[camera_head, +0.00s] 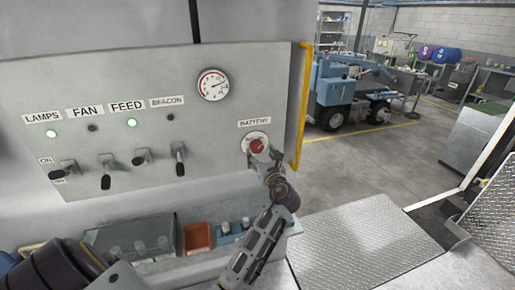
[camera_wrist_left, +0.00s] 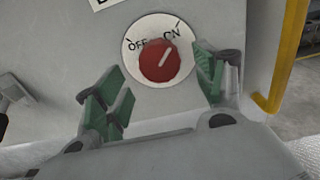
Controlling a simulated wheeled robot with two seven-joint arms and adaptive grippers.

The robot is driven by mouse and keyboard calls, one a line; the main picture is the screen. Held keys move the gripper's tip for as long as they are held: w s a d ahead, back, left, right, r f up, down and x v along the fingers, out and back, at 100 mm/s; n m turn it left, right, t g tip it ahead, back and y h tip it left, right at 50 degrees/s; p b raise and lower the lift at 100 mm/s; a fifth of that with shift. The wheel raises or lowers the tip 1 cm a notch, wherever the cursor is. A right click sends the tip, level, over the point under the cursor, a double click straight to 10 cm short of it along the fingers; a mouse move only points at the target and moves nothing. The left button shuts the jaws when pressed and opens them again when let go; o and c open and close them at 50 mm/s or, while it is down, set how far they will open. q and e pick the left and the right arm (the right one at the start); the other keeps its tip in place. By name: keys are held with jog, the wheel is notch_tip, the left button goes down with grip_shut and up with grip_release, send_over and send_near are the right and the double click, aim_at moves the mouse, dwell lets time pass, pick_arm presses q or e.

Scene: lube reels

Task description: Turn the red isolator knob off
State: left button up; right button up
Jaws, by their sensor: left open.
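The red isolator knob (camera_head: 257,145) sits on a round white plate under the BATTERY label at the right of the grey panel. In the left wrist view the red knob (camera_wrist_left: 159,62) has a white line slanting up and right toward the ON mark; OFF is at the upper left. My left gripper (camera_head: 265,158) is just in front of and below the knob. In the left wrist view my left gripper (camera_wrist_left: 163,84) is open, with green-padded fingers either side of the knob. Contact with the knob cannot be told. My right gripper is not in view.
Several black toggle levers (camera_head: 109,171) and a gauge (camera_head: 213,84) are on the panel. A yellow rail (camera_head: 302,105) runs close to the right of the knob. A shelf below holds an orange bin (camera_head: 197,238). Open floor lies to the right.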

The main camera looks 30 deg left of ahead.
aim_at(258, 149)
pick_arm(q)
jog(key=shift+p+x, duration=0.3)
jog(key=shift+x, duration=1.95)
jog(key=c, duration=1)
